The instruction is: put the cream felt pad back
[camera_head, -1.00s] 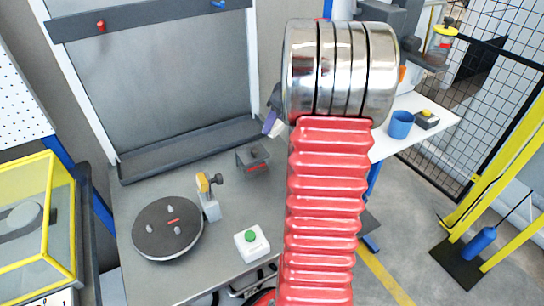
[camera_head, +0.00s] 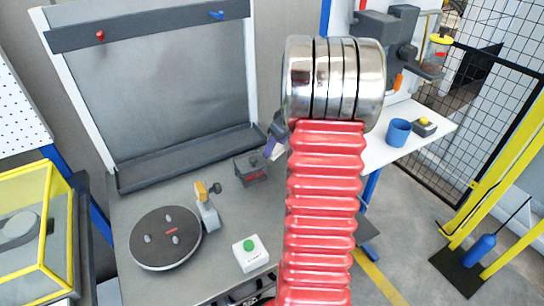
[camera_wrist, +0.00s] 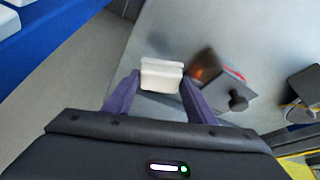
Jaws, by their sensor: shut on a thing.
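The cream felt pad (camera_wrist: 161,75) is between the purple fingers of my gripper (camera_wrist: 158,88) in the wrist view. My gripper is shut on it and holds it near the edge of the grey bench. In the head view my gripper (camera_head: 272,149) shows just left of my red arm, with a pale bit of the pad (camera_head: 276,152) at its tips. It is close to the right of a small dark grey block with a red mark (camera_head: 251,168). That block also shows right of the pad in the wrist view (camera_wrist: 222,88). Whether pad and block touch cannot be told.
A black turntable disc (camera_head: 165,238), a stand with an orange-yellow top (camera_head: 207,207) and a white box with a green button (camera_head: 250,253) sit on the grey bench (camera_head: 210,168). A white table (camera_head: 425,131) with a blue cup (camera_head: 398,132) is at right.

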